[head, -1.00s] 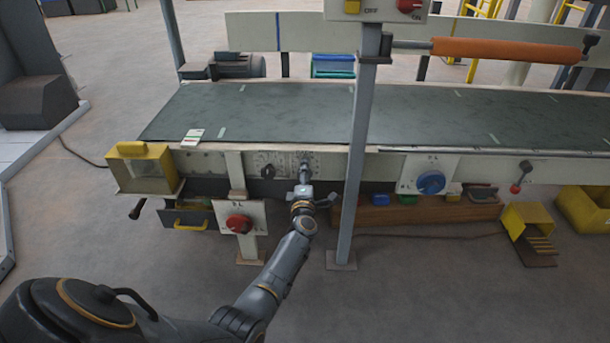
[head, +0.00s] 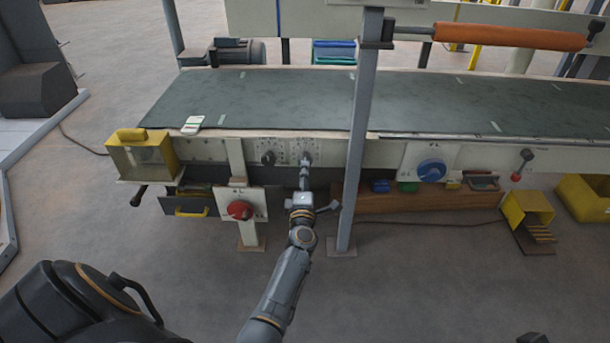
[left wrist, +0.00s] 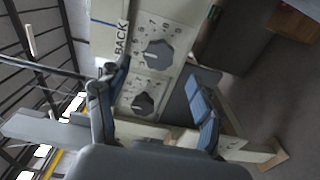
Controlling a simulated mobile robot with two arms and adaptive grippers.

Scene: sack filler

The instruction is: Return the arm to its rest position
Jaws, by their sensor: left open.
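My left gripper (head: 305,188) is at the front of the conveyor, just below a small panel with two dark dials, a left dial (head: 268,158) and a right dial (head: 306,158). In the left wrist view the gripper (left wrist: 160,95) is open, its blue-padded fingers spread with nothing between them. Beyond the fingers are a grey dial (left wrist: 157,55) beside the word BACK and a darker dial (left wrist: 145,101). Neither dial is gripped. The arm runs from the lower left up to the panel.
A grey post (head: 357,130) stands close right of the gripper. A red knob (head: 239,210) on a white plate is at its left, and a blue dial (head: 431,170) is farther right. The conveyor belt (head: 270,100) is above. Open floor (head: 400,290) lies in front.

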